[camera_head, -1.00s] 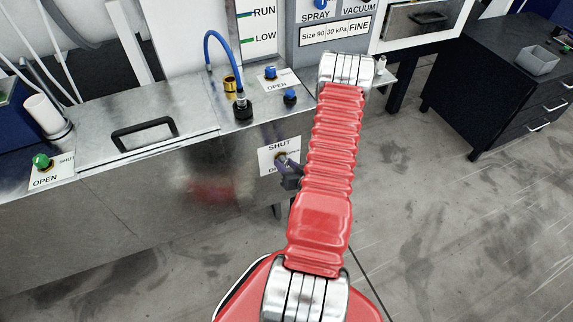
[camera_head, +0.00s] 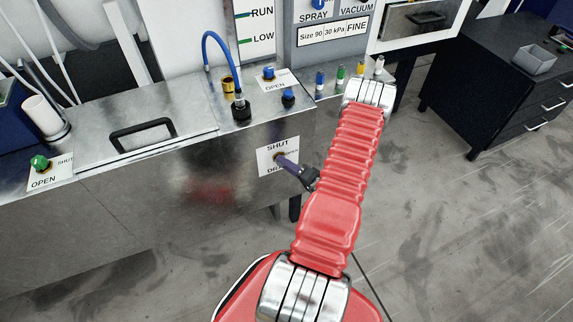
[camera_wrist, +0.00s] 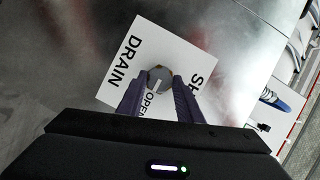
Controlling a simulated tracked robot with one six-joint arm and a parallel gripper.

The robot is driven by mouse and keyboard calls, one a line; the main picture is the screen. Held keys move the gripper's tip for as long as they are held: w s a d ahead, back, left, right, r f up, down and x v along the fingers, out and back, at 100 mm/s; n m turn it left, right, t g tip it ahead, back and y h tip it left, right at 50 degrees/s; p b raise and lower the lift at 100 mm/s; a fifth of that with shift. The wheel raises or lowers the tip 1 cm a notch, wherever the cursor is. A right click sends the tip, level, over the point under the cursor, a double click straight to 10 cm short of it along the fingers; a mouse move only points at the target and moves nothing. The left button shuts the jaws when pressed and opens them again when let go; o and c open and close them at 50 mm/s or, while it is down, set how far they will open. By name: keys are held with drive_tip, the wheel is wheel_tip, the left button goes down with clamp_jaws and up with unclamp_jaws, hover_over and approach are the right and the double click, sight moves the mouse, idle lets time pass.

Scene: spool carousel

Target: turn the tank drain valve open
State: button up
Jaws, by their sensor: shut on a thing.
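The tank drain valve (camera_wrist: 160,74) is a round grey knob on a white label (camera_wrist: 190,52) marked SHUT, OPEN and DRAIN. A pale strip on the knob lies on the side by the word OPEN. In the head view the label (camera_head: 267,161) is on the front face of the metal tank (camera_head: 110,215), near its right end. My gripper (camera_wrist: 160,82) has its purple fingers on both sides of the knob, shut on it. In the head view my gripper (camera_head: 284,160) reaches the label from the right and hides most of the knob.
On the tank top are a black handle (camera_head: 142,133), a green knob (camera_head: 40,162), blue knobs (camera_head: 269,73) and a blue hose (camera_head: 211,40). A dark cabinet (camera_head: 480,90) is at right. Grey floor lies between.

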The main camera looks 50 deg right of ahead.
drive_tip(key=shift+d+f+m+t, duration=0.1)
drive_tip(key=shift+f+m+t, duration=0.1)
drive_tip(key=shift+m, duration=0.3)
drive_tip(key=shift+f+m+t, duration=0.1)
drive_tip(key=shift+m+t, duration=0.1)
drive_tip(key=shift+m, duration=0.3)
drive_tip(key=o, duration=1)
drive_tip(key=shift+r, duration=0.1)
drive_tip(key=shift+o, duration=0.2)
drive_tip(key=shift+s, duration=0.15)
drive_tip(key=s+a+r, duration=0.1)
drive_tip(key=s+a, duration=0.1)
drive_tip(key=s, duration=1.1)
drive_tip(key=shift+s+a, duration=0.15)
drive_tip(key=shift+s, duration=0.05)
